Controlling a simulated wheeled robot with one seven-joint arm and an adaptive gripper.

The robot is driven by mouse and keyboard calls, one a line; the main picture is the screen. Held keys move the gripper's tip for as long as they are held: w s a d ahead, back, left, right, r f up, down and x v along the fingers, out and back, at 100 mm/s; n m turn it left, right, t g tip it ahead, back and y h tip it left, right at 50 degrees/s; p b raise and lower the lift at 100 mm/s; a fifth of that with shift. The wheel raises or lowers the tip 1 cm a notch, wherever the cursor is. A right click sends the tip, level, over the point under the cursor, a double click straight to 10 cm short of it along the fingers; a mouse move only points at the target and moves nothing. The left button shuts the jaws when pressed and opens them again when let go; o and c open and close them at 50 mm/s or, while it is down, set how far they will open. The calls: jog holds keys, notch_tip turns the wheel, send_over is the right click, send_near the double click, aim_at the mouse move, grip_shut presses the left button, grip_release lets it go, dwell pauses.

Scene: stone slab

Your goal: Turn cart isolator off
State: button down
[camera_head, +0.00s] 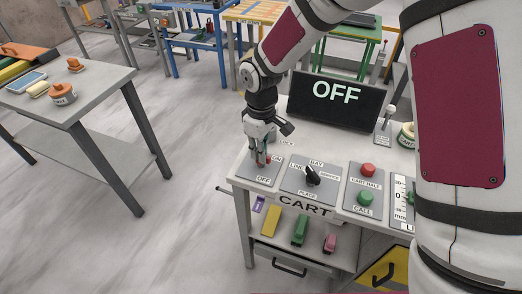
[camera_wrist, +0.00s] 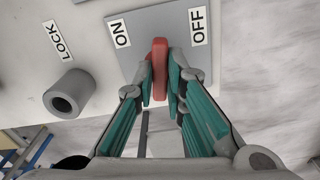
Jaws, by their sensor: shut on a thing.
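The cart isolator is a grey plate (camera_wrist: 181,22) with ON and OFF labels and a red handle (camera_wrist: 159,62). In the wrist view the handle lies between the two labels, lined up with neither. In the head view the isolator plate (camera_head: 252,176) is at the left end of the cart panel, with OFF along its front edge. My gripper (camera_head: 262,158) reaches down over it and hides most of the handle. In the wrist view my gripper (camera_wrist: 161,88) has its teal-padded fingers closed on both sides of the red handle.
A dark screen (camera_head: 335,100) reading OFF stands at the back of the cart. A grey LOCK cylinder (camera_wrist: 69,93) is beside the isolator. A black selector knob (camera_head: 312,175) and red and green buttons (camera_head: 367,183) lie to the right. A grey side table (camera_head: 85,98) stands left across open floor.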

jog(key=shift+n, duration=1.1)
jog(key=c, duration=1.6)
grip_release()
jog(key=shift+c, duration=0.2)
jog(key=shift+r, duration=0.1)
notch_tip(320, 180, up, 12)
